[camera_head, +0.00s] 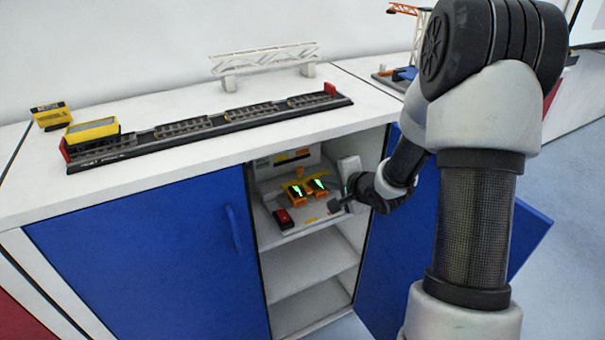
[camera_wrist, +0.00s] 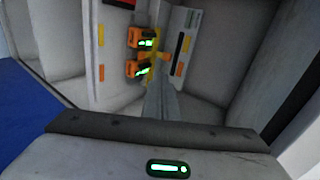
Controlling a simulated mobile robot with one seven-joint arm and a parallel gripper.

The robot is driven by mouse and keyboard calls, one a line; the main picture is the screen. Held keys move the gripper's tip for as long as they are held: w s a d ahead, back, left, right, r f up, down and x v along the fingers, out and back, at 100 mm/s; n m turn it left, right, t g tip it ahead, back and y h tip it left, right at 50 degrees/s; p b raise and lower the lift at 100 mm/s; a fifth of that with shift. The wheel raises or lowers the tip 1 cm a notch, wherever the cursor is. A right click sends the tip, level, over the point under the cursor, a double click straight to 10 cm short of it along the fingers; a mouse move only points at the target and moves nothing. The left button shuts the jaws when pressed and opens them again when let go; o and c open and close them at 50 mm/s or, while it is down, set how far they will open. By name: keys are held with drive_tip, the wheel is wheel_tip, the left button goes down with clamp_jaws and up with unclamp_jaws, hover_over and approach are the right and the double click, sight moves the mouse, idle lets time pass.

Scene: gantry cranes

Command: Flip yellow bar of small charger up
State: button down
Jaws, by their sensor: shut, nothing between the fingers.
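The small charger, with two orange batteries (camera_head: 317,187) showing green lights, sits on the upper shelf inside the open cabinet. A small yellow bar (camera_head: 299,172) shows behind the batteries; whether it is up or down is too small to tell. In the wrist view, the orange batteries (camera_wrist: 138,68) lie left of my fingers, and a yellow part (camera_wrist: 152,57) shows just beyond the fingertips. My gripper (camera_head: 336,205) is inside the cabinet opening, to the right of the batteries. Its fingers (camera_wrist: 158,80) are shut and empty. Contact with the bar cannot be told.
The closed blue door (camera_head: 150,260) is on the left and the open blue door (camera_head: 380,270) on the right. A track with a yellow wagon (camera_head: 92,131) stands on the countertop. The lower shelves are empty.

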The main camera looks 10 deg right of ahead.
drive_tip(key=shift+a+f, duration=0.15)
drive_tip(key=shift+f, duration=0.25)
drive_tip(key=b, duration=0.3)
approach(301, 170)
drive_tip(key=f, duration=0.3)
drive_tip(key=shift+w+a+f, duration=0.2)
drive_tip(key=shift+w+f, duration=0.1)
drive_tip(key=shift+f, duration=0.05)
drive_tip(key=w, duration=0.1)
drive_tip(key=w+a, duration=0.1)
drive_tip(key=w, duration=0.1)
drive_tip(key=shift+w, duration=0.15)
drive_tip(key=shift+w+a, duration=0.1)
drive_tip(key=shift+w, duration=0.4)
drive_tip(key=shift+r, duration=0.15)
